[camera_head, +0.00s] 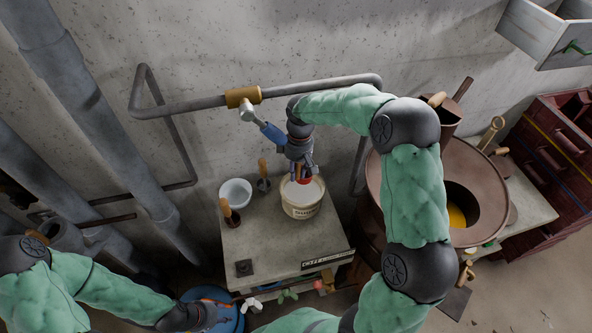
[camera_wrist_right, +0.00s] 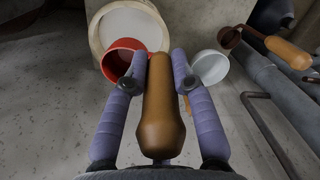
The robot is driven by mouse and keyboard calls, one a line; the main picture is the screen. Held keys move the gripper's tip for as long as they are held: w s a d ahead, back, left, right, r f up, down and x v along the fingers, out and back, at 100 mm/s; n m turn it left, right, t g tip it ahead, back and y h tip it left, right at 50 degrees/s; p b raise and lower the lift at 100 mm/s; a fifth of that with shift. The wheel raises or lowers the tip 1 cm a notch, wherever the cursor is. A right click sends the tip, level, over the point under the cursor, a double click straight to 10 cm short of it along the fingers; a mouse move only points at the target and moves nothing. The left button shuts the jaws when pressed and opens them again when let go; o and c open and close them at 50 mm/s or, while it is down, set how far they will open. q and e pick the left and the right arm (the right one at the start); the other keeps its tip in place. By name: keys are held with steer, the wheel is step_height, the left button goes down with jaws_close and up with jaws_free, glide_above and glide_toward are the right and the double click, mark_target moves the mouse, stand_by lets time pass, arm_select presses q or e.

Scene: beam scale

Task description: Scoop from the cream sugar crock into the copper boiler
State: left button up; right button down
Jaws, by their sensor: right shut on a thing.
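The cream sugar crock (camera_head: 302,208) stands on the grey table, with pale contents inside its rim; it also shows in the right wrist view (camera_wrist_right: 100,30). My right gripper (camera_head: 301,171) is over the crock, shut on the wooden handle (camera_wrist_right: 162,115) of a red scoop (camera_wrist_right: 121,46). The scoop's red bowl (camera_head: 304,181) is at the crock's mouth; I cannot tell whether it touches the contents. The copper boiler (camera_head: 385,178) stands to the right, partly hidden by my right arm, with yellow contents (camera_head: 457,216) in its opening. My left gripper (camera_head: 207,316) is low at the left; its jaws are unclear.
A white bowl (camera_head: 236,191) and two wooden-handled tools (camera_head: 229,213) (camera_head: 263,177) stand left of the crock. A small black object (camera_head: 243,267) lies at the table's front left. A blue round object (camera_head: 222,298) is below the left gripper. Pipes (camera_head: 190,107) run along the wall.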

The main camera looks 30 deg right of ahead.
steer(key=shift+w+f, duration=0.1)
steer(key=shift+w, duration=0.1)
step_height(320, 180, down, 13)
steer(key=b, duration=0.8)
stand_by(0.5)
steer(key=shift+s+r, duration=0.1)
steer(key=shift+r, duration=0.1)
steer(key=shift+h, duration=0.4)
steer(key=shift+r+p, duration=3.6)
steer(key=shift+r, duration=2.85)
